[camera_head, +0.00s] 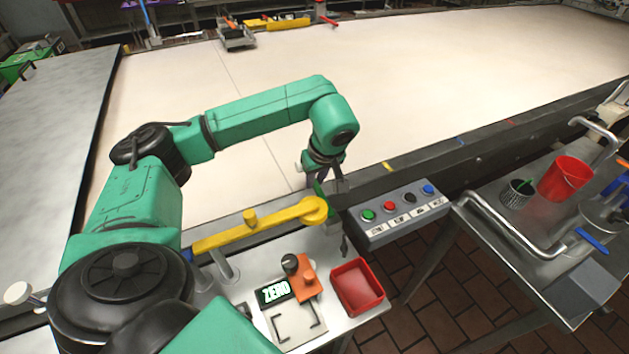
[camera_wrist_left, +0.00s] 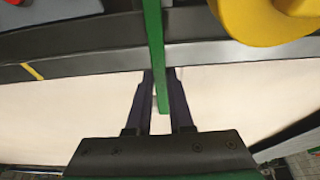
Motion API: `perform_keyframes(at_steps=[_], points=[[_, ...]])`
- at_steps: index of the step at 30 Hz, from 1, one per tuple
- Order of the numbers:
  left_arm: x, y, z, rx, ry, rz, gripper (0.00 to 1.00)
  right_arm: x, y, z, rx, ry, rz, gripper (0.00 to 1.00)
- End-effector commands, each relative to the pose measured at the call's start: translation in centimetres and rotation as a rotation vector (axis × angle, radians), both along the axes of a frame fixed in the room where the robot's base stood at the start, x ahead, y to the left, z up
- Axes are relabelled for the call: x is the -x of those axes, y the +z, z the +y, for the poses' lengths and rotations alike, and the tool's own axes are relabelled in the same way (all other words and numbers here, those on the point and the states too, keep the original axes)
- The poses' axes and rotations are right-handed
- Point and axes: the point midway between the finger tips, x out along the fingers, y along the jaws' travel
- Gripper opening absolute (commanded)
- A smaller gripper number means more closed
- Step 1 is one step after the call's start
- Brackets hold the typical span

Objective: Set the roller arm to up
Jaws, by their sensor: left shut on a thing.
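The yellow roller arm (camera_head: 225,236) lies nearly level along the near edge of the wide cream belt, rising slightly to the right. It has a short yellow knob on top and a round yellow end at the right. Its rounded end (camera_wrist_left: 265,15) fills the upper right of the left wrist view. My left gripper (camera_head: 331,193) is beside that round end, pointing down. It is shut on a thin green bar (camera_wrist_left: 154,50), which runs between its fingers in the left wrist view. What the bar joins to is hidden. My right gripper is not in view.
A grey button box (camera_head: 400,216) stands just right of my left gripper. A side table with a red cup (camera_head: 564,178) is at right. The belt is mostly clear.

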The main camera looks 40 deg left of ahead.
Motion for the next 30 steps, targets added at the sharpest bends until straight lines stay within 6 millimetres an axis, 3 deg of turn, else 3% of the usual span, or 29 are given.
perform_keyframes(at_steps=[13,29,30], points=[[0.5,1.9,-1.1,-0.215,-0.001,-0.116,0.00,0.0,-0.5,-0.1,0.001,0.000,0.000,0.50],[0.6,2.1,-1.2,-0.246,-0.001,-0.127,0.00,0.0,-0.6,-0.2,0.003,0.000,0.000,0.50],[0.6,2.1,-1.2,-0.246,-0.001,-0.127,0.27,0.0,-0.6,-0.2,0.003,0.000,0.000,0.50]])
